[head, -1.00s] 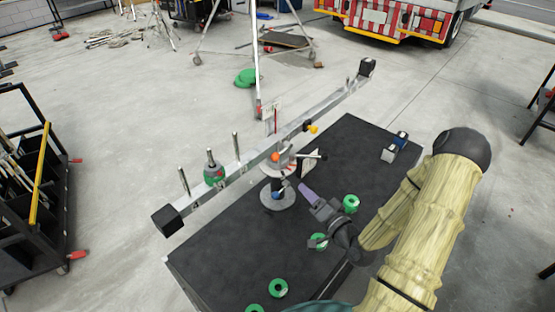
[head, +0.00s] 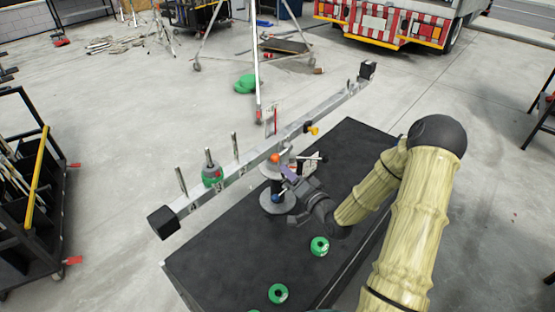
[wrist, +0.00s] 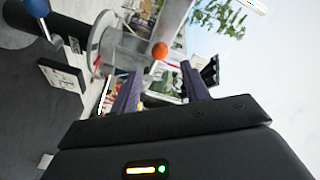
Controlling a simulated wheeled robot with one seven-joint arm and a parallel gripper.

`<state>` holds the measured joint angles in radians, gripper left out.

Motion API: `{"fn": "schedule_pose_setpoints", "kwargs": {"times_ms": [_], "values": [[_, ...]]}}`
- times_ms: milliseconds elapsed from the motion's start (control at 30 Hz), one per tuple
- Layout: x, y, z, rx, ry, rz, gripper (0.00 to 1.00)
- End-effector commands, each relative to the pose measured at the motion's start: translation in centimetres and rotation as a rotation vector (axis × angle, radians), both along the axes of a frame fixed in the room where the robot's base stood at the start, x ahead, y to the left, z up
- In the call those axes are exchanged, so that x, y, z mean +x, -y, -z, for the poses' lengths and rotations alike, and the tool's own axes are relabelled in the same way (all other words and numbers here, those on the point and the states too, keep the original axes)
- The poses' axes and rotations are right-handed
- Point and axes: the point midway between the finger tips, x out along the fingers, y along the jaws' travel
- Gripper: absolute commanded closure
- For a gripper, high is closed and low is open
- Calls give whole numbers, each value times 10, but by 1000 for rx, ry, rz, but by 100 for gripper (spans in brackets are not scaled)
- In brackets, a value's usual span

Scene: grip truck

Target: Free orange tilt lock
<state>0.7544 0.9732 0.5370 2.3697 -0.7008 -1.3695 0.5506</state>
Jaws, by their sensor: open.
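The orange tilt lock knob (head: 275,158) sits at the middle of the long grey beam (head: 240,172), above the round stand (head: 276,200). In the wrist view the orange knob (wrist: 160,50) shows ahead of my gripper, roughly between the two purple fingers but beyond their tips. My gripper (head: 287,174) is open and empty just below and right of the knob in the head view. It does not appear to touch the knob. The fingers also show in the wrist view (wrist: 165,88). A blue knob (head: 276,197) is lower on the stand.
Green rings (head: 319,246) lie on the black table (head: 225,255). A green weight (head: 211,174) and upright pegs stand on the beam.

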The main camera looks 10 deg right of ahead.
Motion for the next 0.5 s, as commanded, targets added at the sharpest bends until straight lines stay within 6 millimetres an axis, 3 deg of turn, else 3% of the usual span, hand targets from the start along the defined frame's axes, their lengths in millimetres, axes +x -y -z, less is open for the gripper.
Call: {"fn": "schedule_pose_setpoints", "kwargs": {"times_ms": [300,500], "values": [[53,-20,-2,1,3,-1,54],[73,-26,-1,0,1,0,54]]}}
